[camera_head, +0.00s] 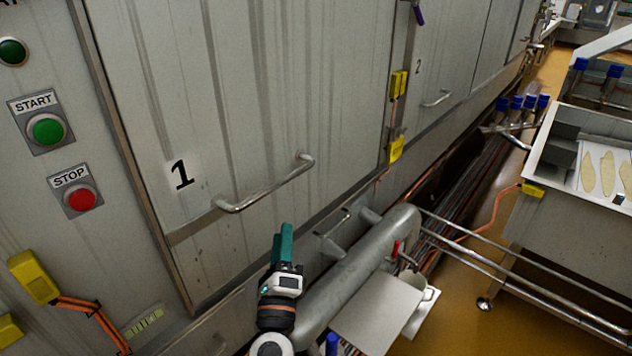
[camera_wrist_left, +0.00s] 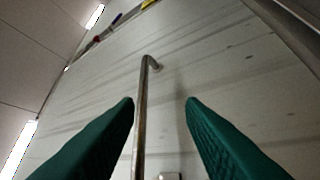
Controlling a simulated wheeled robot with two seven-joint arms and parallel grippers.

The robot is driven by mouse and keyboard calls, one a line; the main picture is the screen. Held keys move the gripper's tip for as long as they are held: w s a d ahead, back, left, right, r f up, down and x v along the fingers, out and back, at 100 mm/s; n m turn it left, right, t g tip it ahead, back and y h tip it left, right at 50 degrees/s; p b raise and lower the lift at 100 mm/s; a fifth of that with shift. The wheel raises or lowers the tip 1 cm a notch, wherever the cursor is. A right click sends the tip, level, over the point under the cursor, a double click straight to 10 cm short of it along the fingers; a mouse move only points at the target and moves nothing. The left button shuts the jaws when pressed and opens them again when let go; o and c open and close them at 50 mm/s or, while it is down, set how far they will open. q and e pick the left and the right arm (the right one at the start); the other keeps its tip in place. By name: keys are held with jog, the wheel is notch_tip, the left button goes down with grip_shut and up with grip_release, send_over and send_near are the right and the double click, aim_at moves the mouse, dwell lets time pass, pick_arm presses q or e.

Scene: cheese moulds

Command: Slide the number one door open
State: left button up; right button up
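The number one door (camera_head: 265,95) is a grey panel marked with a black "1" on a white label (camera_head: 183,173). Its metal bar handle (camera_head: 265,190) runs slantwise across the lower part of the door. My left gripper (camera_head: 284,243), with green fingers, is below the handle in the head view and apart from it. In the left wrist view its two fingers (camera_wrist_left: 160,103) are spread, with the handle bar (camera_wrist_left: 141,120) showing between them, nearer the left finger. The fingers are not closed on the bar. My right gripper is not in view.
A green START button (camera_head: 46,130) and a red STOP button (camera_head: 81,199) are left of the door. Door 2 (camera_head: 450,60) is to the right. A thick grey pipe (camera_head: 350,275) runs below the door. A metal table (camera_head: 570,225) stands at right.

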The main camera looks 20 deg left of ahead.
aim_at(284, 177)
pick_arm(q)
jog(key=shift+t, duration=0.4)
jog(key=p+x, duration=0.1)
jog(key=x, duration=0.3)
jog(key=r+p+x, duration=0.1)
jog(key=p+x, duration=0.1)
jog(key=x, duration=0.2)
jog(key=s+r+p+x, duration=0.1)
jog(key=x, duration=0.3)
jog(key=shift+r, duration=0.2)
jog(key=shift+w, duration=0.1)
jog(key=shift+c, duration=0.7)
grip_shut()
